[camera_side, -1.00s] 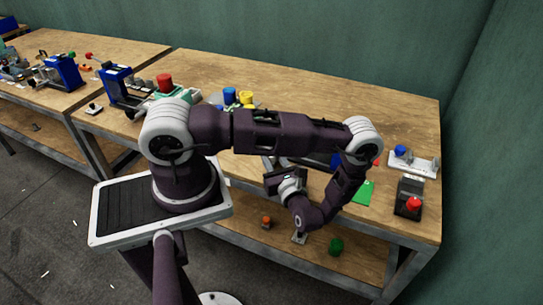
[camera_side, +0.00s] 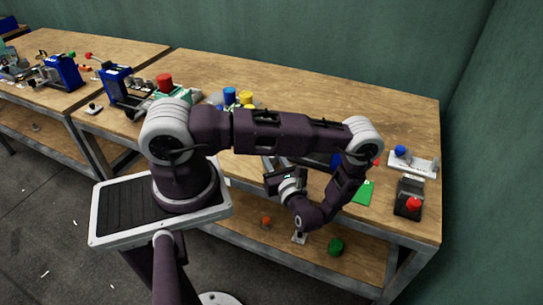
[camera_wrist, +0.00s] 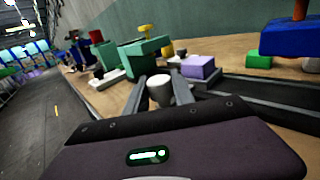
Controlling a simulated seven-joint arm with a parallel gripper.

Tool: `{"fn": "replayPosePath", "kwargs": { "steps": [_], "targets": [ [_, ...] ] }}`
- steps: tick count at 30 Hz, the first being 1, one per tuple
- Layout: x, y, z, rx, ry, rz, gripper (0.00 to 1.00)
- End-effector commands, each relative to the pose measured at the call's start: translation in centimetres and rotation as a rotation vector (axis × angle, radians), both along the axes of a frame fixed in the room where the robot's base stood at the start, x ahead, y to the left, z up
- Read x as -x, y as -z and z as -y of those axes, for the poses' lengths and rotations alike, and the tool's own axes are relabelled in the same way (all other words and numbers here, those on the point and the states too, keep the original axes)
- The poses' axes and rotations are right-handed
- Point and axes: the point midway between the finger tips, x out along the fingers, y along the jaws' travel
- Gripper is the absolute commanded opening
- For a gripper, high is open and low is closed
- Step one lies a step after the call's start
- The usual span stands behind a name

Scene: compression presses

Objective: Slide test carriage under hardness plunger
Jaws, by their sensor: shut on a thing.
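My gripper (camera_wrist: 160,84) is shut on a pale, round-topped knob (camera_wrist: 159,90), with one dark finger on each side of it. A purple block (camera_wrist: 197,67) lies just right of the knob; whether it rides on the carriage is unclear. Dark rails (camera_wrist: 270,93) run off to the right. At the upper right, a blue block (camera_wrist: 296,38) with an orange-red rod above it stands over a small green block (camera_wrist: 259,62). I cannot tell which part is the hardness plunger. In the side view my wrist hides the knob and most of the rails.
A teal press frame (camera_wrist: 140,57) stands close beyond my fingers. In the side view, a green plate (camera_side: 363,192), a black box with a red button (camera_side: 413,204) and a white fixture with a blue knob (camera_side: 401,151) stand to the right. The bench's back (camera_side: 330,105) is clear.

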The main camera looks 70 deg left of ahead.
Motion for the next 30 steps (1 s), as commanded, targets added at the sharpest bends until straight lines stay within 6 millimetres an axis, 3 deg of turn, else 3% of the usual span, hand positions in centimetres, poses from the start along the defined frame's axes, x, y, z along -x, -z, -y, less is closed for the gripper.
{"fn": "replayPosePath", "kwargs": {
  "steps": [9, 21, 30],
  "targets": [
    [-0.4, 0.0, 0.4, -0.002, 0.0, 0.002, 0.0],
    [-7.4, 0.0, 7.3, -0.003, 0.003, 0.007, 0.0],
    [-8.9, -0.1, 8.9, -0.001, 0.003, 0.001, 0.0]
  ]
}}
